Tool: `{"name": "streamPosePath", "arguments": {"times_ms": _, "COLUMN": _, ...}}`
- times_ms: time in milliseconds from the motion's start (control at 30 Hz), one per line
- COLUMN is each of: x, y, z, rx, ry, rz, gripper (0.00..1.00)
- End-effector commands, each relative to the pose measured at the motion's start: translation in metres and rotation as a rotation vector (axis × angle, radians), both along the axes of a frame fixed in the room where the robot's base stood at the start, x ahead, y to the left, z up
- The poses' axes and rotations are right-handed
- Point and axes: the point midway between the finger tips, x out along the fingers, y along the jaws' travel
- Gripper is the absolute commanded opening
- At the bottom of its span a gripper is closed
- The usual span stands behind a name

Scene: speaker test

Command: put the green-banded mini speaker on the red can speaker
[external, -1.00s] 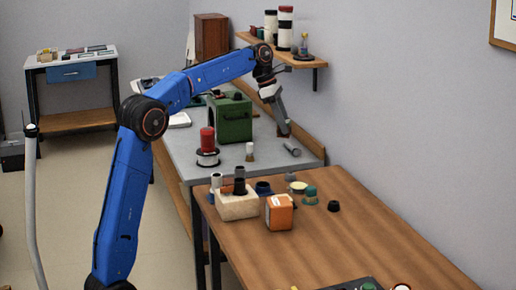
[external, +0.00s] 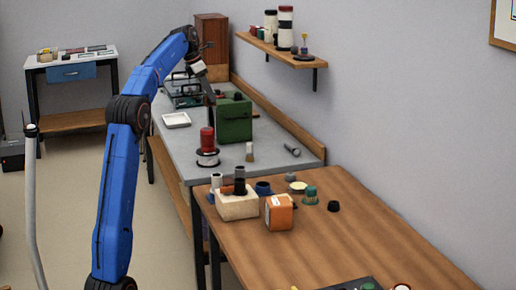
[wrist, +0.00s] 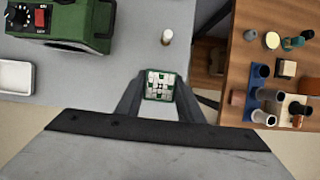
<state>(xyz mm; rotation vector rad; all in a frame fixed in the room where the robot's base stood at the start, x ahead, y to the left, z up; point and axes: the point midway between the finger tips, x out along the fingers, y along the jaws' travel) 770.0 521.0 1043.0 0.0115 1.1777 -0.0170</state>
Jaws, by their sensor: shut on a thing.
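The green-banded mini speaker (wrist: 160,86) shows in the wrist view as a small squarish thing with a pale gridded face and green edges. My gripper (wrist: 158,92) is shut on it, one finger on each side. In the external view my gripper (external: 212,101) hangs beside the green box, above and behind the red can; the held speaker is too small to make out there. The red can speaker (external: 207,140) is likely the upright red cylinder on a white and black round piece on the grey bench. I cannot make it out in the wrist view.
The green box (external: 234,120) stands close to the gripper and the red can. A white tray (external: 176,120) lies left. The wooden table (external: 370,235) in front holds several small things.

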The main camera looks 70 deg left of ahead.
Motion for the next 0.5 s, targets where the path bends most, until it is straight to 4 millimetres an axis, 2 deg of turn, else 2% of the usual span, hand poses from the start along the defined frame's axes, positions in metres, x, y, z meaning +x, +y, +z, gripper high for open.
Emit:
{"name": "streamPosePath", "arguments": {"times_ms": 167, "x": -0.011, "y": 0.01, "z": -0.007, "rx": -0.002, "ry": 0.001, "rz": 0.021, "gripper": 0.1}}
{"name": "streamPosePath", "arguments": {"times_ms": 400, "x": -0.011, "y": 0.01, "z": -0.044, "rx": -0.001, "ry": 0.001, "rz": 0.021, "gripper": 0.1}}
{"name": "streamPosePath", "arguments": {"times_ms": 500, "x": -0.011, "y": 0.01, "z": -0.054, "rx": 0.0, "ry": 0.0, "rz": 0.022, "gripper": 0.1}}
